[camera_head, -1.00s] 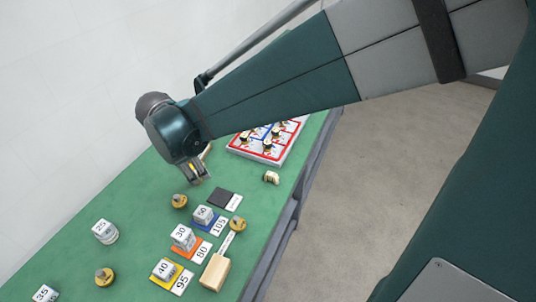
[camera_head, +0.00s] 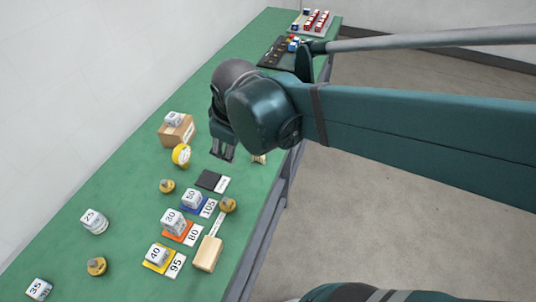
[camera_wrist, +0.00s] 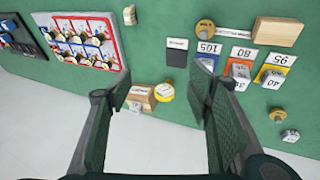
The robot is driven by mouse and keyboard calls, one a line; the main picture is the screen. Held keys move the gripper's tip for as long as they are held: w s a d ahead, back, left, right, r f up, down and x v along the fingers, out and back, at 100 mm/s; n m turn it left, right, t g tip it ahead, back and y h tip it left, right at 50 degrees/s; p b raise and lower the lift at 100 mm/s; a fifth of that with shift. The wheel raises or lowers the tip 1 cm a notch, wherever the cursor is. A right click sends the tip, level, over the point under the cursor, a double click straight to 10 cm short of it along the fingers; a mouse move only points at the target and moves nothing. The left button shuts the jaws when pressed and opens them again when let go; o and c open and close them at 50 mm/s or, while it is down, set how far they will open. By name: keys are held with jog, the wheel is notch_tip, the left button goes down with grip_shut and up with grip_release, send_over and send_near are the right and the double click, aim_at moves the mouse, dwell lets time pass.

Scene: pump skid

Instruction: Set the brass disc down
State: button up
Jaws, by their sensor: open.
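Three brass discs with small knobs stand on the green table (camera_head: 125,205); I cannot tell which one the task means. One disc (camera_head: 167,186) is left of the empty dark pad (camera_head: 209,180). Another disc (camera_head: 228,205) is near the right edge, and a third (camera_head: 96,266) is at the front left.
White numbered blocks sit on blue, orange and yellow pads (camera_head: 158,257), labelled alongside. A wooden block (camera_head: 207,254) lies at the right edge. A cardboard box (camera_head: 176,135) and yellow roll (camera_head: 181,155) stand left of my gripper. Wrist view: a red-bordered tray (camera_wrist: 121,50).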

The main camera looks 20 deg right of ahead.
jog(key=s+d+m+t, duration=0.2)
jog(key=s+d+m, duration=0.5)
jog(key=s+m, duration=0.2)
jog(key=shift+s, duration=0.45)
